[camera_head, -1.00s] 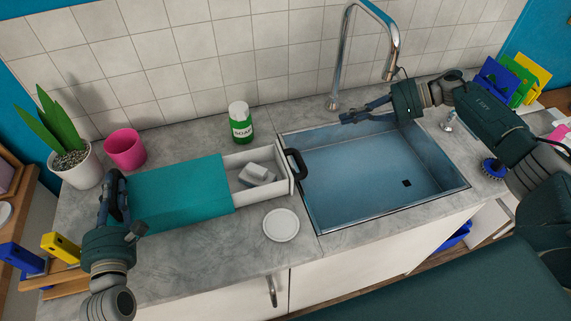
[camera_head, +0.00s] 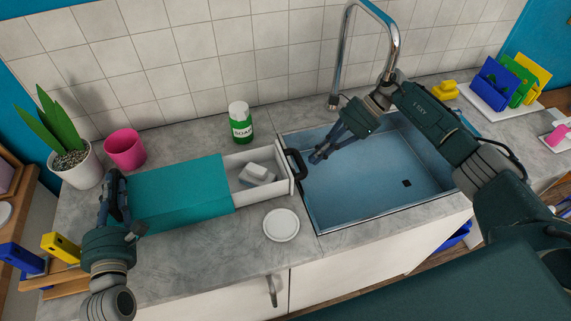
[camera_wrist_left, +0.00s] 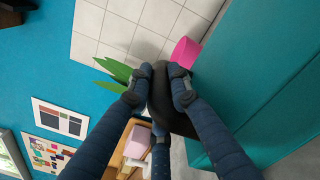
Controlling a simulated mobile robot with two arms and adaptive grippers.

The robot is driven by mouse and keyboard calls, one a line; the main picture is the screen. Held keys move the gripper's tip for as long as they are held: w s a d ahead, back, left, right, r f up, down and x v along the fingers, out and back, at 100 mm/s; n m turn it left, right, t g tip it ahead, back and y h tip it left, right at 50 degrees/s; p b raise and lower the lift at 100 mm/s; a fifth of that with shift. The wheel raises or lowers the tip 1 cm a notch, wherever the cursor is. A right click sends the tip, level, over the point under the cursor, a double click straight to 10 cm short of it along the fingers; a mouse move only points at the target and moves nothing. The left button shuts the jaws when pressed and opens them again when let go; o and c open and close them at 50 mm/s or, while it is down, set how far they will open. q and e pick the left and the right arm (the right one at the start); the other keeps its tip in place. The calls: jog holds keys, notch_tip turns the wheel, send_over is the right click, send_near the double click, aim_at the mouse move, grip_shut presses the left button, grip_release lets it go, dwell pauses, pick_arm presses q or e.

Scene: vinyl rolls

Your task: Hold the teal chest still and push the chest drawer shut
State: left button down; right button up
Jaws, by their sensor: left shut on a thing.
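The teal chest (camera_head: 185,193) lies on the counter left of the sink. Its white drawer (camera_head: 240,163) sticks out to the right, open, with pale blocks (camera_head: 256,172) inside and a black handle (camera_head: 296,164) at its front. My left gripper (camera_head: 113,182) is at the chest's left end; in the left wrist view (camera_wrist_left: 161,78) its fingers are shut on a black handle (camera_wrist_left: 160,105) beside the teal side (camera_wrist_left: 255,85). My right gripper (camera_head: 316,155) hangs over the sink's left part, just right of the drawer handle, apparently apart from it. Its finger opening is unclear.
A soap bottle (camera_head: 240,123) stands behind the drawer and a white dish (camera_head: 281,224) in front of it. A pink pot (camera_head: 125,149) and a plant (camera_head: 75,160) stand behind the chest. The sink (camera_head: 400,180) and faucet (camera_head: 391,50) lie right.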

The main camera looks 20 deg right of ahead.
aim_at(282, 169)
jog(key=shift+x, duration=1.4)
grip_shut()
jog(key=shift+s+a+r, duration=0.1)
jog(key=shift+a, duration=3.55)
jog(key=shift+s+a+r, duration=0.1)
jog(key=shift+a, duration=3.6)
jog(key=shift+d+f, duration=0.15)
jog(key=shift+d, duration=0.05)
jog(key=shift+w+d, duration=0.1)
jog(key=shift+d, duration=2.8)
